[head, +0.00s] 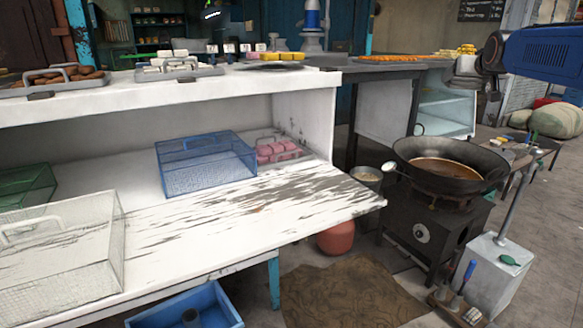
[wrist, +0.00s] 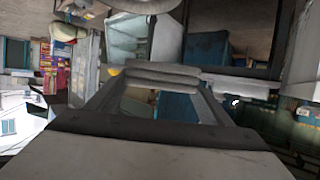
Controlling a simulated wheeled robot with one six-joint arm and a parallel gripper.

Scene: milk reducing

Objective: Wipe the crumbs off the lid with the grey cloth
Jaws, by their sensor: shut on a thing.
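My gripper (head: 468,72) hangs in the air at the upper right of the head view, below my blue arm. In the head view a pale grey patch shows at the gripper's end, too small to make out clearly. I cannot pick out the lid for sure, and no crumbs are clear in either view.
A worn white counter (head: 300,205) carries a blue mesh basket (head: 205,165), a pale mesh box (head: 65,255) and a pink-filled tray (head: 280,150). A black wok (head: 450,165) of brown liquid sits on a stove (head: 425,235) at right. A grey-white box (head: 492,280) stands beside it.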

